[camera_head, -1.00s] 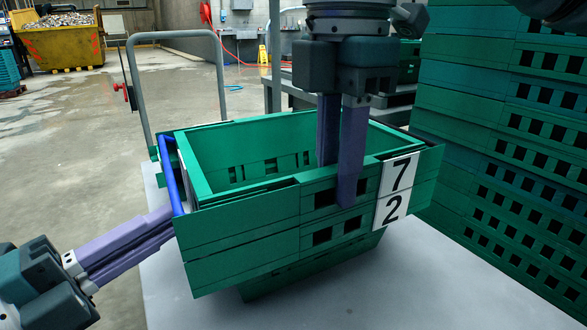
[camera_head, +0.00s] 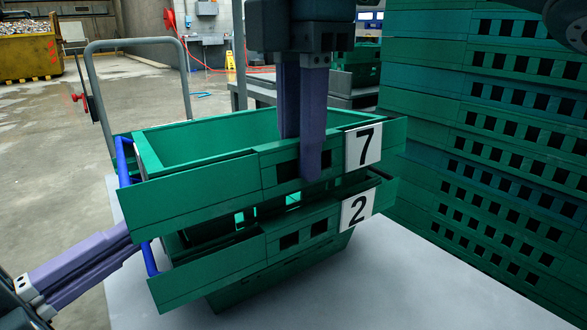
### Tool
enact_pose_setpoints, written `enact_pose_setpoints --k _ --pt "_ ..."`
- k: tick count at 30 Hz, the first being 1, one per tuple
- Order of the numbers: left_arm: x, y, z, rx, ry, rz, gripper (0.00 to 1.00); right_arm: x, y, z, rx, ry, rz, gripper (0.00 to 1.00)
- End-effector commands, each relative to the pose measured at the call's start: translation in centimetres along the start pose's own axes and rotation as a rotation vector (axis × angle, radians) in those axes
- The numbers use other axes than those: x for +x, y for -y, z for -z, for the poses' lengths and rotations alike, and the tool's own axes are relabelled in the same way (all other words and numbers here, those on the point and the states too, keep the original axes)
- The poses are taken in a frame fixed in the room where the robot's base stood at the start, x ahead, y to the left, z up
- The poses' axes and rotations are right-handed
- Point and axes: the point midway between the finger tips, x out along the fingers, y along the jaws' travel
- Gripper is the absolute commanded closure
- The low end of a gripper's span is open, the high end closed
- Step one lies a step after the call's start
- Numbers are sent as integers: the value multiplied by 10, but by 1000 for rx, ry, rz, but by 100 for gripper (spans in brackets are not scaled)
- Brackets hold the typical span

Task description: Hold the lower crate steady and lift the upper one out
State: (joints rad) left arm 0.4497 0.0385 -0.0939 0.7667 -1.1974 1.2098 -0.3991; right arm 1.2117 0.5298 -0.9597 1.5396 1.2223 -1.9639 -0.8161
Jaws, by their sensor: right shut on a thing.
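The green upper crate (camera_head: 215,181), labelled 7 with a blue bar at its left end, is raised above the lower crate. My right gripper (camera_head: 303,160) comes from above and is shut on its front wall, one finger inside and one outside. The green lower crate (camera_head: 225,267), labelled 2, is below it. A dark gap shows between the two crates. My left gripper (camera_head: 125,240) reaches in from the left, low beside the left end of the crates. Its fingertips are hidden behind the crates, so its grip cannot be seen.
The crates are over a pale table (camera_head: 420,290), clear in front and to the right. A tall stack of green crates (camera_head: 490,150) stands close on the right. A grey rail (camera_head: 140,42) stands behind on the left.

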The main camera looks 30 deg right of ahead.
Motion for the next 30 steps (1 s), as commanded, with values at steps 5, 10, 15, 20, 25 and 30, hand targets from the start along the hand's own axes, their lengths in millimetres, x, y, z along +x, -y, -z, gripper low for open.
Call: enact_pose_setpoints --k 5,10,15,20,25,30 --pt "0 0 0 0 2 -1 100 -39 -1 0 -1 1 -8 100" --pt "0 0 0 0 2 -1 100 -60 -1 0 0 0 -6 100" --pt "0 0 0 0 2 -1 100 -67 0 0 0 -1 -3 100" --pt "0 0 0 0 2 -1 100 -68 0 0 -1 -2 -2 100" --pt "0 0 0 0 2 -1 80 -68 0 0 -1 -2 -3 100" --pt "0 0 0 0 2 -1 61 -68 0 0 -1 -2 -3 100"
